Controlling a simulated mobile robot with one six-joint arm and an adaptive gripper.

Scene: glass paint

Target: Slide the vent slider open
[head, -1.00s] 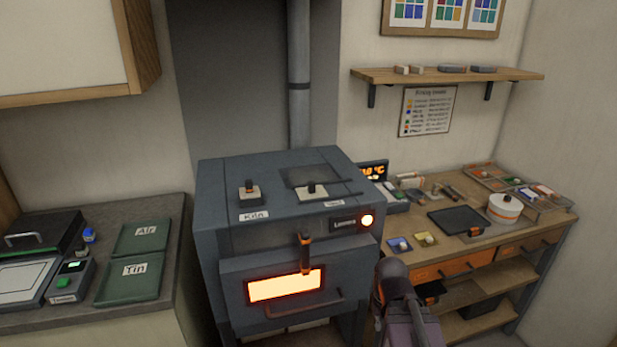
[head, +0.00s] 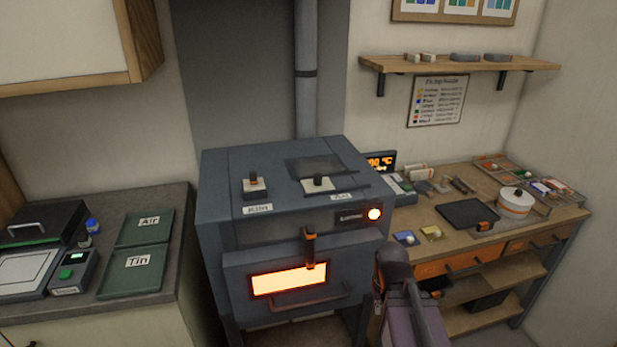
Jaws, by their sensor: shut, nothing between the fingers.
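The kiln (head: 230,235) is a grey-blue box in the middle of the head view. On its top is a dark-knobbed control on a pale base (head: 318,184), beside a dark rectangular panel (head: 312,165) and a thin dark bar; it appears to be the vent slider. A small label (head: 341,197), too blurred to read, sits in front of it. A second knob on a pale base (head: 254,186) stands to its left. Part of my arm shows at the lower right of the kiln, dark and purple.
The kiln front has a glowing window (head: 289,279), an orange-and-black latch (head: 310,248) and a lit round lamp (head: 375,214). A flue pipe (head: 306,80) rises behind. A cluttered wooden bench (head: 470,242) stands right; a counter with green trays (head: 136,265) stands left.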

